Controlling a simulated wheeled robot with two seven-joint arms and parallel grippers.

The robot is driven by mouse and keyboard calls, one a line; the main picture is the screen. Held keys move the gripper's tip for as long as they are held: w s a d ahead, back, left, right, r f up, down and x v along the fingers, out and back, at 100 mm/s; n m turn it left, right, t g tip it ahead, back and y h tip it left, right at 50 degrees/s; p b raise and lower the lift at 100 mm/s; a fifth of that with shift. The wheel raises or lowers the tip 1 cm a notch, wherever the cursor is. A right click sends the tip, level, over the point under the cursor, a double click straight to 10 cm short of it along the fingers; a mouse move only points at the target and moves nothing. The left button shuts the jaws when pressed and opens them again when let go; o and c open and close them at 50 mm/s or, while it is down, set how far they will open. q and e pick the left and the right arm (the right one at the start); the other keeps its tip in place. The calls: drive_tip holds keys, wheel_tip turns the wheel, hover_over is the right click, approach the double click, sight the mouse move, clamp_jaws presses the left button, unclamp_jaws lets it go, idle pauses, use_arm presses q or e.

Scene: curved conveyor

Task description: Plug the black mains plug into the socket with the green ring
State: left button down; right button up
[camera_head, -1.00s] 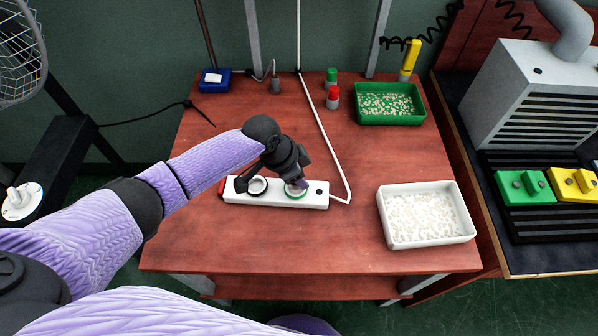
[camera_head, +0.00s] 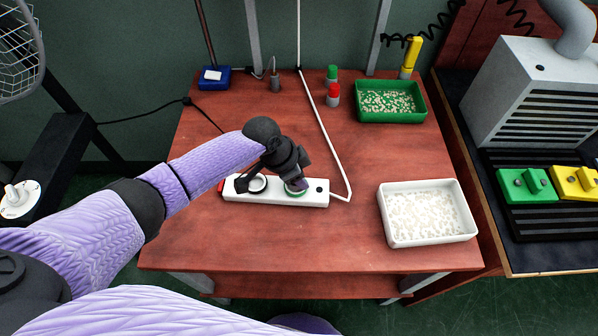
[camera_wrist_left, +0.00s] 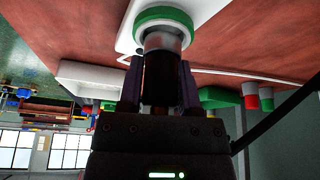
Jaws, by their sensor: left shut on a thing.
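The white power strip (camera_head: 316,198) lies near the middle of the table. Its socket with the green ring (camera_head: 296,192) is partly hidden under my left gripper (camera_head: 294,180). A second socket with a dark ring (camera_head: 257,184) is to its left. In the left wrist view, my left gripper (camera_wrist_left: 160,72) is shut on the black mains plug (camera_wrist_left: 160,82). The plug's paler front end points at the green ring (camera_wrist_left: 163,17) and is lined up with it, at or very near the socket. I cannot tell whether its pins are inside. My right gripper is out of view.
A white tray (camera_head: 384,222) of pale pieces stands right of the strip. A green tray (camera_head: 362,117), red and green capped pots and a blue box (camera_head: 213,84) stand further back. A white cable (camera_head: 323,130) runs from the strip. The table's front is clear.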

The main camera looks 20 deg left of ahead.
use_arm(q)
drive_tip(key=shift+f+b, duration=0.3)
drive_tip(key=shift+f, duration=0.2)
drive_tip(key=shift+c, duration=1)
unclamp_jaws()
drive_tip(key=shift+r, duration=0.1)
drive_tip(key=p+v, duration=0.4)
drive_tip(key=v, duration=0.5)
drive_tip(key=shift+a+r+p, duration=0.15)
drive_tip(key=shift+r+p, duration=0.2)
drive_tip(key=shift+s, duration=0.15)
